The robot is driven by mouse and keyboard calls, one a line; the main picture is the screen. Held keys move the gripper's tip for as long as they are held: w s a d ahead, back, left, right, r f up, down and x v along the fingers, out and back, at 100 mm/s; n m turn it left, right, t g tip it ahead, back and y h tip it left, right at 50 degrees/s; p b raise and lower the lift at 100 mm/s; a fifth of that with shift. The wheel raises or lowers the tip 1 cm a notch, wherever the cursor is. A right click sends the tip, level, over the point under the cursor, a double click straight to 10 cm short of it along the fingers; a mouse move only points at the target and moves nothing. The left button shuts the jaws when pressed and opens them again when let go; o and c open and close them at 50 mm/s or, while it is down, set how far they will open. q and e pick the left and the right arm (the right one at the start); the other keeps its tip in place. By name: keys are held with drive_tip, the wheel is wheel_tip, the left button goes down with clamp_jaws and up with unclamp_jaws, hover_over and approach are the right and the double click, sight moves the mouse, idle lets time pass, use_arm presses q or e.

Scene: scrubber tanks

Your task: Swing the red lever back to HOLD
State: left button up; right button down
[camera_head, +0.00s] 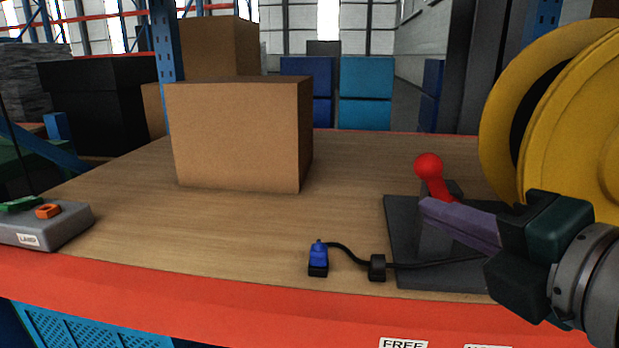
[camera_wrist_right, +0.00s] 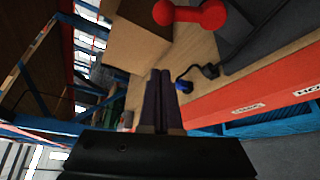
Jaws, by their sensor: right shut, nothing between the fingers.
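The red lever (camera_head: 428,166) has a round knob and rises from a dark grey block on a dark base plate (camera_head: 403,235). It leans to the left in the head view. It also shows at the top of the right wrist view (camera_wrist_right: 205,13). My right gripper (camera_head: 424,210) is shut and empty, its purple fingers pointing left just in front of and below the knob. The fingers hide part of the block. In the right wrist view the closed fingers (camera_wrist_right: 160,74) appear apart from the lever. My left gripper is out of view.
A FREE label (camera_head: 403,344) and a HOLD label (camera_wrist_right: 308,90), partly cut off, are on the red front edge. A blue plug (camera_head: 318,260) on a black cable lies left of the plate. A cardboard box (camera_head: 240,135) stands behind; a yellow reel (camera_head: 570,110) is at right.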

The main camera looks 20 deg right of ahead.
sight(438, 189)
drive_tip(key=shift+w, duration=0.1)
drive_tip(key=w+d, duration=0.4)
drive_tip(key=w, duration=0.4)
drive_tip(key=shift+f, duration=0.25)
drive_tip(key=shift+w+d+b, duration=0.15)
drive_tip(key=shift+w+b, duration=0.05)
drive_tip(key=shift+b, duration=0.15)
